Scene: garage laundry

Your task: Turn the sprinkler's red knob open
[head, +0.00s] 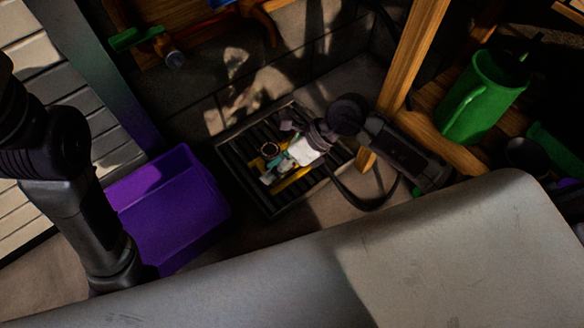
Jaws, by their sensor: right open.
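A sprinkler with yellow parts (293,180) lies on a dark slatted grate (258,195) on the floor in the middle of the view. My right gripper (274,163) is open, low over the sprinkler, and covers much of it. A small teal part shows between the fingers. I cannot make out a red knob; it is hidden or too small to see. I cannot tell whether the fingers touch the sprinkler. My left arm comes down at the left, and its gripper is out of sight.
A purple bin (165,205) stands left of the grate. A wooden post (412,52) rises at the right, close to my right arm. A green watering can (482,98) stands on a wooden shelf behind it. A block wall is behind the grate.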

